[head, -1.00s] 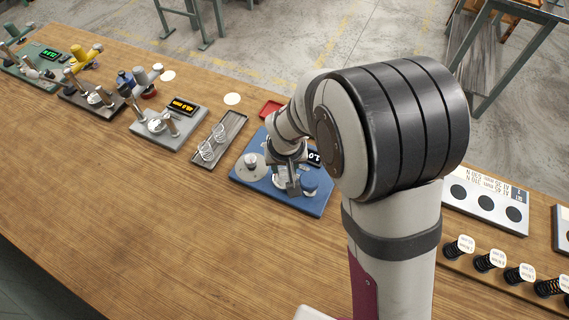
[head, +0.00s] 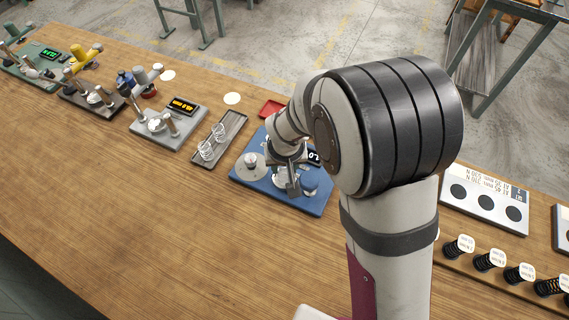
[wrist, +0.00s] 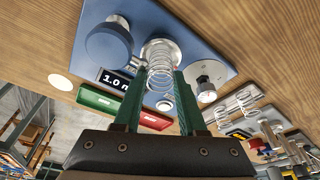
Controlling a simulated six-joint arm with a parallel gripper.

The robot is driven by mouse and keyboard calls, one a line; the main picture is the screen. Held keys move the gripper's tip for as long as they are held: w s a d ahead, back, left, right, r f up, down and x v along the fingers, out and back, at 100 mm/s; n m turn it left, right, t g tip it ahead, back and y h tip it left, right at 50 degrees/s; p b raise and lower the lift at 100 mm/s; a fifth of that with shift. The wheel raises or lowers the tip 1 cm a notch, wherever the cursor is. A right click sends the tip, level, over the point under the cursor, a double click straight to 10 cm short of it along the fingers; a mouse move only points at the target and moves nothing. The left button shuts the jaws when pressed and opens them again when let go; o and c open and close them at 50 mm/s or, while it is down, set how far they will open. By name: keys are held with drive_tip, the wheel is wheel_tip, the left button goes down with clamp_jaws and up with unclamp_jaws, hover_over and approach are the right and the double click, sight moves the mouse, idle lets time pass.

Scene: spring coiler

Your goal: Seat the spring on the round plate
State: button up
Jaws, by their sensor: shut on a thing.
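My gripper (wrist: 159,78) is shut on a silver wire spring (wrist: 160,58), with one green finger on each side of its coils. The spring's far end lies over a round metal plate (wrist: 174,47) on the blue base (wrist: 150,12). I cannot tell whether it touches the plate. In the head view my gripper (head: 289,182) is over the blue base (head: 305,207), and it and my arm largely hide the spring.
The blue base also carries a blue round knob (wrist: 108,47), a display (wrist: 113,81) and a grey disc with a small knob (wrist: 207,82). A tray with springs (head: 218,138) stands to the left. Red tray (head: 271,108) behind. Front wood is clear.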

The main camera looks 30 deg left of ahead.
drive_tip(key=shift+f, duration=0.4)
drive_tip(key=o, duration=1.4)
drive_tip(key=shift+r, duration=0.1)
drive_tip(key=shift+w+a+r+v, duration=0.15)
drive_tip(key=shift+w+v, duration=0.15)
drive_tip(key=shift+v, duration=1.1)
drive_tip(key=shift+w+a+v, duration=0.2)
drive_tip(key=shift+w+v, duration=0.1)
drive_tip(key=shift+v, duration=1.1)
drive_tip(key=shift+w+a+r+v, duration=0.15)
drive_tip(key=shift+w+v, duration=0.15)
drive_tip(key=shift+v, duration=1.1)
